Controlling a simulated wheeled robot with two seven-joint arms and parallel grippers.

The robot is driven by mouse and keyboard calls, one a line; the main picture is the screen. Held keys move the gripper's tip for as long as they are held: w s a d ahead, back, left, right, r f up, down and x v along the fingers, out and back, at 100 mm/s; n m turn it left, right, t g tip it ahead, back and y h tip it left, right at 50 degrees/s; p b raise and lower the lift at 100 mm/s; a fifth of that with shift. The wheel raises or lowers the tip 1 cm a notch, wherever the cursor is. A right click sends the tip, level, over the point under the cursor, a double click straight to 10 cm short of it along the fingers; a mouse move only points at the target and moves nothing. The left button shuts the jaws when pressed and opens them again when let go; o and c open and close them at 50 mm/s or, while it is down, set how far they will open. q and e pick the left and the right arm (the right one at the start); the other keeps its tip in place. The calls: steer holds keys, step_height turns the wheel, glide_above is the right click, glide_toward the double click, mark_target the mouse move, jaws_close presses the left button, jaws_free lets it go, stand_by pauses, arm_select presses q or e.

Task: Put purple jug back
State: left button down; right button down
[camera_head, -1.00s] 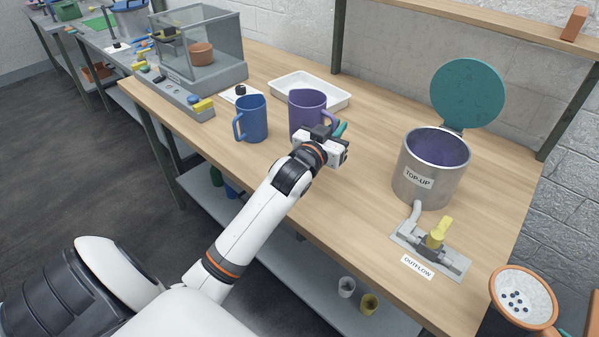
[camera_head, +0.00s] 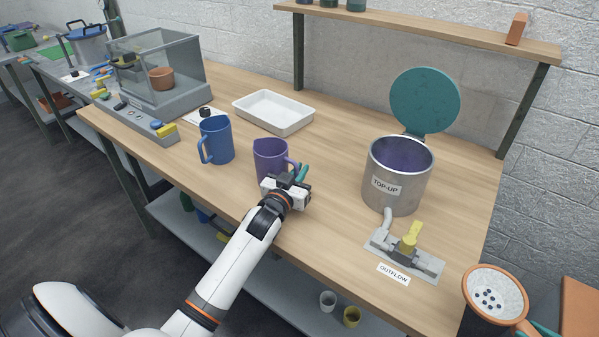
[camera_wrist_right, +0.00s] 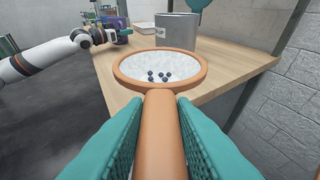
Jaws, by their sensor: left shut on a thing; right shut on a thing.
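The purple jug (camera_head: 270,158) is upright near the front of the wooden table, right of the blue jug (camera_head: 216,140). My left gripper (camera_head: 291,181) is shut on the purple jug at its handle side, on the jug's front right. The gripper hides the jug's lower part, so I cannot tell whether its base touches the table. The purple jug also shows far off in the right wrist view (camera_wrist_right: 118,24). My right gripper (camera_wrist_right: 158,105) is shut on the orange handle of a round strainer (camera_wrist_right: 160,68), which holds several dark balls in its white bowl.
A white tray (camera_head: 273,122) lies behind the jugs. A metal TOP-UP pot (camera_head: 394,188) with its teal lid (camera_head: 425,101) open stands right, with a yellow-handled outflow valve (camera_head: 410,240) before it. A glass case (camera_head: 180,75) stands left. Table between purple jug and pot is clear.

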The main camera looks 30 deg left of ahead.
arm_select(q)
steer(key=shift+f, duration=0.15)
steer(key=c, duration=1.5)
jaws_free()
steer(key=shift+r, duration=0.2)
steer(key=s, duration=0.4)
steer(key=s+d, duration=0.1)
steer(key=s, duration=0.7)
steer(key=shift+d+b, duration=0.2)
steer(key=shift+b, duration=0.2)
